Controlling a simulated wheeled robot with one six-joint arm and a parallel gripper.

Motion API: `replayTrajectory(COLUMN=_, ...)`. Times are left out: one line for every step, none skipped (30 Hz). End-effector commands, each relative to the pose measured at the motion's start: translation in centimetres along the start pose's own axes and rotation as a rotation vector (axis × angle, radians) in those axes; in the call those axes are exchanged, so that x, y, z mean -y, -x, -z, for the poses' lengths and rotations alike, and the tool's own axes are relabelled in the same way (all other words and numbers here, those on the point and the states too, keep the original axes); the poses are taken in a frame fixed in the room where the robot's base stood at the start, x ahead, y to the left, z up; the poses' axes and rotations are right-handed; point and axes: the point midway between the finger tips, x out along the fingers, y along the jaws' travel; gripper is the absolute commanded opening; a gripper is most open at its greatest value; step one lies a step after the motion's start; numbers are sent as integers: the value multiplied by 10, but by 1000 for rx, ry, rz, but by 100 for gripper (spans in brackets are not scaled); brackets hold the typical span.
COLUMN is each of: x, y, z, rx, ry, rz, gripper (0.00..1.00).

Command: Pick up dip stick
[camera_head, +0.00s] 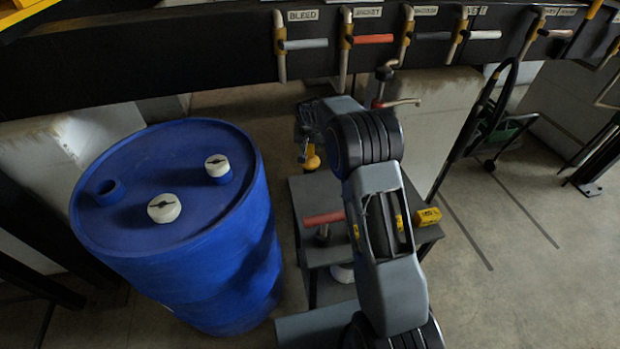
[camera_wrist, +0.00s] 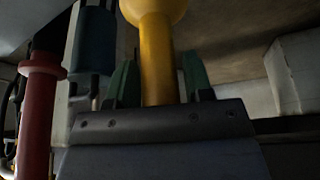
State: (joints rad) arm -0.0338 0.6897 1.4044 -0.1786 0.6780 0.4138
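A yellow stem with a round yellow knob, which I take to be the dip stick (camera_wrist: 157,60), stands upright in the wrist view. In the head view its orange-yellow knob (camera_head: 312,160) shows just below my gripper (camera_head: 304,128), above the dark stand. In the wrist view the two green fingers of my gripper (camera_wrist: 160,84) stand on either side of the stem. A narrow gap seems to show at each side, so the fingers look open around or in front of it. Contact is not clear. The stem's lower end is hidden behind the gripper body.
A blue drum (camera_head: 180,220) with white caps stands at left. A dark beam with labelled valve levers (camera_head: 374,39) crosses the back. A red handle (camera_head: 323,218) and a yellow block (camera_head: 427,216) are on the stand (camera_head: 428,236). A red post (camera_wrist: 37,115) stands left in the wrist view.

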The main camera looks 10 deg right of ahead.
Motion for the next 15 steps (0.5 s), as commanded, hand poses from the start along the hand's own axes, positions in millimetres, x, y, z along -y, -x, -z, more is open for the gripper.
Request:
replayTrajectory(x=0, y=0, z=0, rx=0, ry=0, rz=0, gripper=42)
replayTrajectory(x=0, y=0, z=0, rx=0, ry=0, rz=0, gripper=39)
replayTrajectory(x=0, y=0, z=0, rx=0, ry=0, rz=0, gripper=35)
replayTrajectory(x=0, y=0, z=0, rx=0, ry=0, rz=0, gripper=32)
replayTrajectory(x=0, y=0, z=0, rx=0, ry=0, rz=0, gripper=29)
replayTrajectory(x=0, y=0, z=0, rx=0, ry=0, rz=0, gripper=25)
replayTrajectory(x=0, y=0, z=0, rx=0, ry=0, rz=0, gripper=23)
replayTrajectory(x=0, y=0, z=0, rx=0, ry=0, rz=0, gripper=20)
replayTrajectory(x=0, y=0, z=0, rx=0, ry=0, rz=0, gripper=16)
replayTrajectory(x=0, y=0, z=0, rx=0, ry=0, rz=0, gripper=13)
replayTrajectory(x=0, y=0, z=0, rx=0, ry=0, rz=0, gripper=10)
replayTrajectory(x=0, y=0, z=0, rx=0, ry=0, rz=0, gripper=6)
replayTrajectory(x=0, y=0, z=0, rx=0, ry=0, rz=0, gripper=3)
replayTrajectory(x=0, y=0, z=0, rx=0, ry=0, rz=0, gripper=1)
replayTrajectory(x=0, y=0, z=0, rx=0, ry=0, rz=0, gripper=0)
